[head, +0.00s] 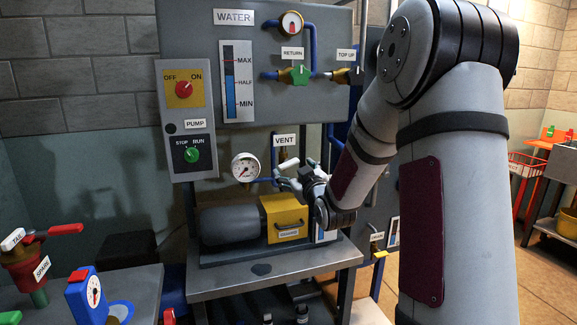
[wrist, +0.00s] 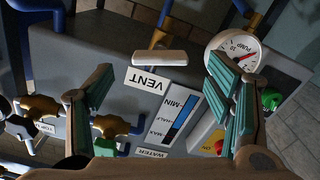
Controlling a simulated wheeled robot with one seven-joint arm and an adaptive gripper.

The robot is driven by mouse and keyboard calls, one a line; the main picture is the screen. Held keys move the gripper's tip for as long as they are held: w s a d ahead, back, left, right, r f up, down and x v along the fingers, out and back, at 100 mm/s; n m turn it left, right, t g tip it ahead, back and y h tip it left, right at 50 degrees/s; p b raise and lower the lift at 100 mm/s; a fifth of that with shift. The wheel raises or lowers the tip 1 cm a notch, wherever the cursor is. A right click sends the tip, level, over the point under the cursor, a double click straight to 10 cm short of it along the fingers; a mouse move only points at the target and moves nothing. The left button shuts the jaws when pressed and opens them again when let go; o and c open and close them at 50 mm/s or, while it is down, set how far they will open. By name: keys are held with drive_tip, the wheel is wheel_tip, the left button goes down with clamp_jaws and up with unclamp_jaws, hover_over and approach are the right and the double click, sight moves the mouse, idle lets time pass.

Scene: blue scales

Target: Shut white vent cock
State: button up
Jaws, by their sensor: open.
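The white vent cock handle (wrist: 160,57) is a bar lying sideways in the wrist view, below a brass fitting (wrist: 157,38) on a blue pipe. The VENT label (wrist: 148,80) is beside it and reads upside down there. In the head view the white handle (head: 288,164) shows small, under the VENT label (head: 284,141). My gripper (wrist: 158,66) is open, its green-padded fingers to the left and right of the handle in the wrist view, with visible gaps. In the head view my gripper (head: 286,181) is just below the handle. I cannot tell the remaining depth between them.
A round pressure gauge (head: 245,167) is left of my gripper, close by the right finger in the wrist view (wrist: 234,50). The yellow pump box (head: 285,217) is below. The green return valve (head: 300,75) and brass top-up cock (head: 340,75) are on the panel above.

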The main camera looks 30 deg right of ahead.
sight(290, 165)
drive_tip(key=x, duration=0.5)
drive_tip(key=shift+w+d, duration=0.1)
drive_tip(key=shift+w, duration=0.3)
drive_tip(key=c, duration=1.2)
